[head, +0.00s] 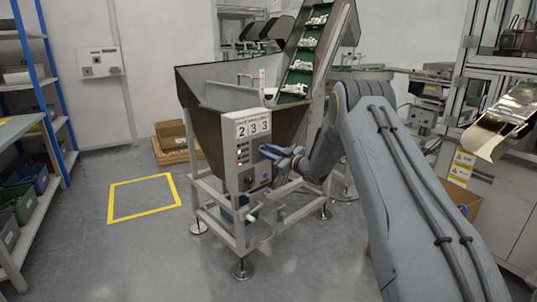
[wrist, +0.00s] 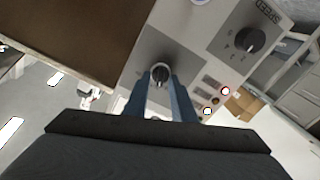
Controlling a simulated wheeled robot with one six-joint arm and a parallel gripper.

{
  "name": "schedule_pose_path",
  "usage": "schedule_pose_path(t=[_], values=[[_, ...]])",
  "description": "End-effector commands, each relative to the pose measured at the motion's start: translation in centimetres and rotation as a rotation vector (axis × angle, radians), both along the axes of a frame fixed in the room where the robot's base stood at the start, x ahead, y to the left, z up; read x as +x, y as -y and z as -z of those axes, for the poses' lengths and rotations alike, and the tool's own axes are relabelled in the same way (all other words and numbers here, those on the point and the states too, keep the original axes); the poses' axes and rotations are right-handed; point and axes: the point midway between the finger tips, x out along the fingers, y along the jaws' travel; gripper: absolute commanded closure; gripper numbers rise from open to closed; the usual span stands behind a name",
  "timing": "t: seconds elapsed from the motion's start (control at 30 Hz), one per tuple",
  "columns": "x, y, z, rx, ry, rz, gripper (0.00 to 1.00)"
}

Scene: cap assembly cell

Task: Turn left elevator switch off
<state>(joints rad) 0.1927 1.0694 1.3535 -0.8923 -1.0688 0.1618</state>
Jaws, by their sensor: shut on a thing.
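The left elevator is a grey hopper machine (head: 192,88) with a green inclined conveyor (head: 303,60) carrying white parts. Its control panel faces me.
A second black knob (wrist: 243,41) on a scaled dial is to the right. A red-lit button (wrist: 225,91) and other small buttons lie below it. A blue-post shelf (head: 50,90) stands at the left.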

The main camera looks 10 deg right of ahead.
Motion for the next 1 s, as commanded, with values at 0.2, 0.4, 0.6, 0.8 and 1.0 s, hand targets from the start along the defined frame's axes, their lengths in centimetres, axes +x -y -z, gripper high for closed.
schedule_pose_path(t=[0.2, 0.4, 0.6, 0.8, 1.0], values=[[-0.03, -0.07, 0.15, -0.148, 0.093, 0.000, 0.99], [-0.05, -0.10, 0.20, -0.257, 0.161, 0.000, 0.99], [-0.09, -0.14, 0.17, -0.325, 0.203, 0.000, 0.99], [-0.11, -0.15, 0.16, -0.356, 0.221, 0.000, 0.99], [-0.12, -0.16, 0.14, -0.361, 0.226, 0.000, 0.99]])
